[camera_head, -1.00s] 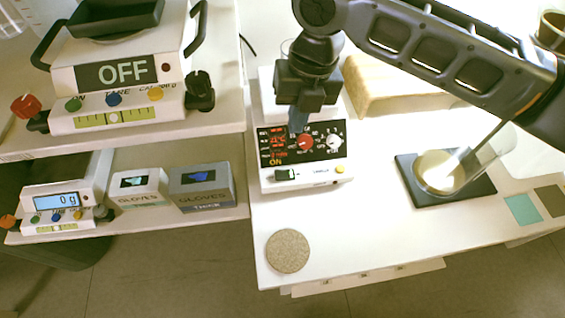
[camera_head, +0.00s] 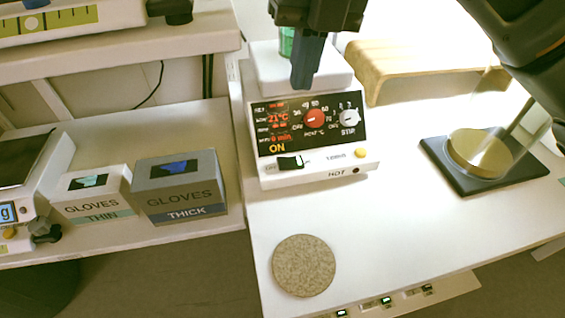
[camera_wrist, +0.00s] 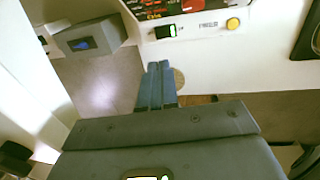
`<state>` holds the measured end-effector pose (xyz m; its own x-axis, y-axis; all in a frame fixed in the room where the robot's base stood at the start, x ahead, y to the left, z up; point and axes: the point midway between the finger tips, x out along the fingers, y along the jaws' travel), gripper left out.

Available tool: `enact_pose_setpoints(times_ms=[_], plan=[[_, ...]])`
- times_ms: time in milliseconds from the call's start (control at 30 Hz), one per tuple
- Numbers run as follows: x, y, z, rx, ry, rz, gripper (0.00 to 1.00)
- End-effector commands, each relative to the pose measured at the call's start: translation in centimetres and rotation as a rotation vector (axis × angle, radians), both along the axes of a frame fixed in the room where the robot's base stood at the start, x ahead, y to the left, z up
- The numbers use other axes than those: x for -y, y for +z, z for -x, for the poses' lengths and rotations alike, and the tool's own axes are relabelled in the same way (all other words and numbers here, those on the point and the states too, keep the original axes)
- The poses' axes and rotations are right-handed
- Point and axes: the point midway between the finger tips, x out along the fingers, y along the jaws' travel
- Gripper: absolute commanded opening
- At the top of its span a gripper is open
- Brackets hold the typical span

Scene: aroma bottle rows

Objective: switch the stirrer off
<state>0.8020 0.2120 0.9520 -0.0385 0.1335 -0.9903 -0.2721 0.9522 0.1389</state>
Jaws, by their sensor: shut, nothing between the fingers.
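The stirrer (camera_head: 268,178) is a white box with a black front panel that carries red readouts, a red knob (camera_head: 314,118), a white knob (camera_head: 348,118) and a yellow "ON". Its small switch (camera_head: 290,162), black and green, sits below the panel at the left. My gripper (camera_head: 302,86) is shut and empty, with its blue-grey fingertips in front of the panel's top edge in the head view. In the wrist view my fingertips (camera_wrist: 159,66) point up toward the switch (camera_wrist: 165,31), apart from it in the picture. The exact gap cannot be told.
A yellow button (camera_head: 361,153) is right of the switch. A round cork-like disc (camera_head: 303,265) lies on the white table (camera_head: 400,245). A vessel on a dark pad (camera_head: 447,178) stands right. Glove boxes (camera_head: 180,190) stand left on a lower shelf. A wooden stand (camera_head: 425,60) is behind.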

Motion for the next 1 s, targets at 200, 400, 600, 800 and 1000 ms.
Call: enact_pose_setpoints(times_ms=[200, 400, 600, 800, 1000], plan=[[0.2, 0.1, 0.1, 0.001, 0.002, 0.001, 0.0], [0.1, 0.1, 0.1, 0.001, 0.002, 0.001, 0.0], [0.0, -1.0, 0.1, -0.001, 0.002, 0.0, 0.0], [-0.4, -4.4, 0.3, -0.002, 0.002, 0.0, 0.0], [-0.9, -8.3, 0.4, -0.002, 0.001, 0.001, 0.0]])
